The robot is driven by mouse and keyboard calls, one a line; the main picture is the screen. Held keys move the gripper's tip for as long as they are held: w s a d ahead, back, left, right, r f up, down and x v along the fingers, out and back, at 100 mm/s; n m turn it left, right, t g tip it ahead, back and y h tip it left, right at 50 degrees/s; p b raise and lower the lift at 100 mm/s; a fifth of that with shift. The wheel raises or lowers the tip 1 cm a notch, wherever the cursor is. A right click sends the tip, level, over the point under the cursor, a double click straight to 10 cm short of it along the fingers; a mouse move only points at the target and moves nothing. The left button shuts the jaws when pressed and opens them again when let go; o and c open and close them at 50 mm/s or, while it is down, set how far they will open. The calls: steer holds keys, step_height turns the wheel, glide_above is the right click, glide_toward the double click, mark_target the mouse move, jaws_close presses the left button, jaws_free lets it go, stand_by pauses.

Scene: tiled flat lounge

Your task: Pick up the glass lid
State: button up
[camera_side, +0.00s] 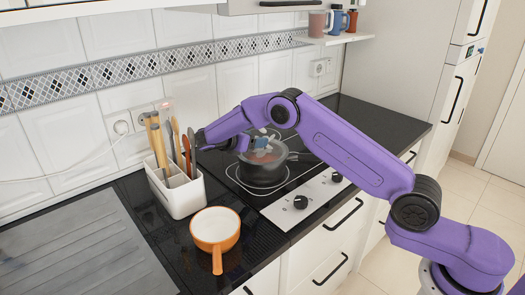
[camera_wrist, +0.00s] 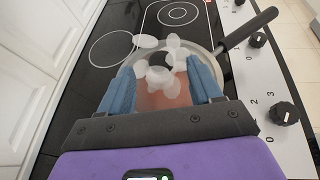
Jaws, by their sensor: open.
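The glass lid (camera_wrist: 152,99) is clear, with pale round glints, and appears to rest on the dark pot (camera_side: 262,175). A pinkish-brown tone shows through the glass. In the side view the lid is small and partly hidden by my fingers. My gripper (camera_wrist: 161,82) is open, pointing down over the lid, with one blue finger on each side of its middle.
The pot's black handle (camera_wrist: 250,30) points away to the right. The pot stands on the black cooktop (camera_wrist: 112,47), beside control knobs (camera_side: 300,202). A white utensil holder (camera_side: 183,197) and an orange pan (camera_side: 215,229) stand left of the cooktop. The tiled wall is behind.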

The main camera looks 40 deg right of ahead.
steer(key=shift+x, duration=2.7)
steer(key=shift+f, duration=0.15)
jaws_close()
